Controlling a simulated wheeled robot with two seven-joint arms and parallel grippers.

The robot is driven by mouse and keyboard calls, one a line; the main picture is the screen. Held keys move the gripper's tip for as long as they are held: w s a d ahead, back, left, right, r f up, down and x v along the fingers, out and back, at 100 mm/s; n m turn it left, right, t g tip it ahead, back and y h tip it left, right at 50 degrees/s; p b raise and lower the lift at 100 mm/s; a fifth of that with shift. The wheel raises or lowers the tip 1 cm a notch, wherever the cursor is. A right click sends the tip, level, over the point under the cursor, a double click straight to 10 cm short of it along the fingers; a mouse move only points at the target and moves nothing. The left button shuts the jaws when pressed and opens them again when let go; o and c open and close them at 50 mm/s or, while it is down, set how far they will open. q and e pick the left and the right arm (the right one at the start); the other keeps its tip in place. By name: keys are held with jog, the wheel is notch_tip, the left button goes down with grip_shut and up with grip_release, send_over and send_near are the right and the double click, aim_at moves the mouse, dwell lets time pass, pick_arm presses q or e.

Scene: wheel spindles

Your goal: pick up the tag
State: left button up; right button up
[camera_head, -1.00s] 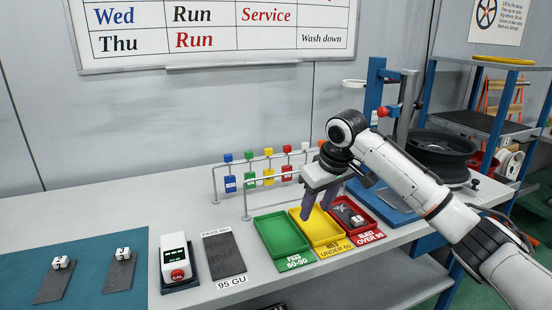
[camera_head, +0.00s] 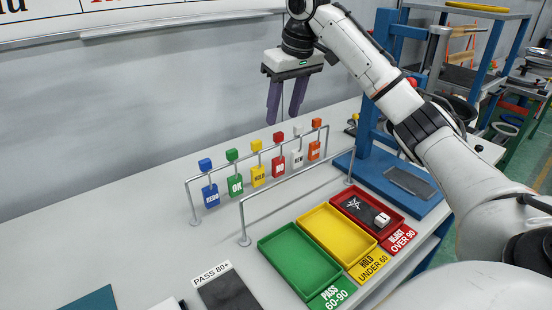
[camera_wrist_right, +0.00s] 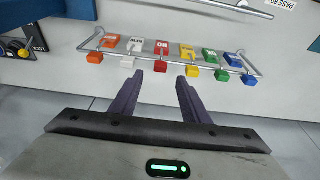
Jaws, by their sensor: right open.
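Several tags hang from a grey wire rail (camera_head: 228,172), each with a coloured block above it. From left to right they are blue (camera_head: 211,195), green (camera_head: 235,185), yellow (camera_head: 258,176), red (camera_head: 279,168), white (camera_head: 297,159) and orange (camera_head: 314,150). The task does not say which tag. My right gripper (camera_head: 283,115) is open and empty, its purple fingers pointing down above the rail. In the wrist view the gripper (camera_wrist_right: 160,77) points towards the red tag (camera_wrist_right: 162,47), apart from it. My left gripper is not in view.
Green (camera_head: 300,262), yellow (camera_head: 339,234) and red (camera_head: 343,192) trays stand in front of a second rail (camera_head: 300,180). The red tray holds a dark pad and a small white part. A blue-framed stand (camera_head: 371,170) is at the right.

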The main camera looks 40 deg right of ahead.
aim_at(279, 133)
jog(key=x, duration=0.6)
jog(key=shift+s, duration=0.15)
grip_shut()
